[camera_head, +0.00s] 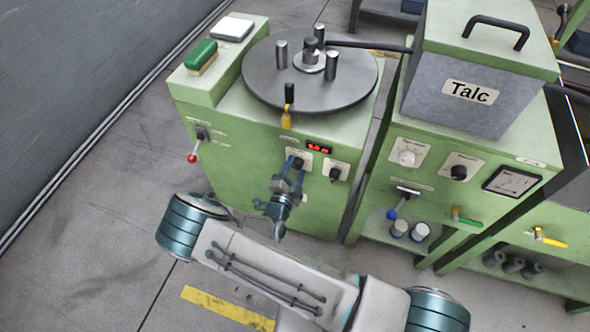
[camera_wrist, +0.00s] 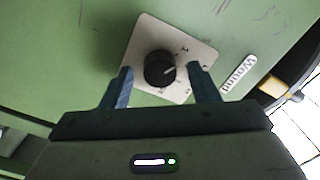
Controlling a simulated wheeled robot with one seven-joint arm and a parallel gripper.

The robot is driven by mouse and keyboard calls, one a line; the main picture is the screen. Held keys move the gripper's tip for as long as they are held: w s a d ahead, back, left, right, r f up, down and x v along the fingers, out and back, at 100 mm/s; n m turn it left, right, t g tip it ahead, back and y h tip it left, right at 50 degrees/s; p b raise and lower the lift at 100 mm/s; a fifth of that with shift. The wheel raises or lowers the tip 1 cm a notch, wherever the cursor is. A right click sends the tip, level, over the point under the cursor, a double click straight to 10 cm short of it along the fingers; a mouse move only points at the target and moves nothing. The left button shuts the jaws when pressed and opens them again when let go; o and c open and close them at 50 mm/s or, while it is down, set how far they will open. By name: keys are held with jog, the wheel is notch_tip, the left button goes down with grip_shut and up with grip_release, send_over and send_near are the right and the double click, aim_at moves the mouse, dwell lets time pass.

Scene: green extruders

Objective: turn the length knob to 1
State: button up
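A black round knob (camera_wrist: 159,68) sits on a pale square plate (camera_wrist: 148,32) in the wrist view. Its white mark points to the right and slightly up. Small marks around it are too blurred to read. My gripper (camera_wrist: 160,75) is open, with one blue finger on each side of the knob. I see gaps between fingers and knob. In the head view my gripper (camera_head: 295,161) is at the left plate (camera_head: 305,155) on the green machine's front and hides that knob. No readable label in either view says length.
A label reading "Wound" (camera_wrist: 238,74) is beside the plate. A second black knob (camera_head: 335,174) is just right of my gripper, below a red display (camera_head: 319,148). A red-tipped lever (camera_head: 193,157) is at left. A Talc hopper (camera_head: 468,92) stands on the right machine.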

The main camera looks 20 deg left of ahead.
jog(key=s+a, duration=0.1)
jog(key=s, duration=1.2)
jog(key=shift+s+b, duration=0.3)
jog(key=shift+s, duration=0.05)
jog(key=shift+r, duration=0.1)
jog(key=w+d+r+m+g+h+p, duration=0.15)
jog(key=d+r+m+g+h, duration=0.45)
jog(key=d+r+m, duration=0.65)
jog(key=w+d+r+m+g+h+p, duration=0.1)
jog(key=w+d+r+m+g+h, duration=0.25)
jog(key=d+r+m+g, duration=0.95)
jog(key=s+d+r+m+t+y+p, duration=0.1)
jog(key=s+r+m+y, duration=0.4)
jog(key=m, duration=1.2)
jog(key=s+d+r+m+t+y+p, duration=0.2)
jog(key=r+m, duration=0.6)
jog(key=m, duration=0.9)
jog(key=shift+s+d+r+t+y, duration=0.15)
jog(key=shift+s+d+t+y, duration=0.25)
jog(key=shift+s+d+y, duration=1.15)
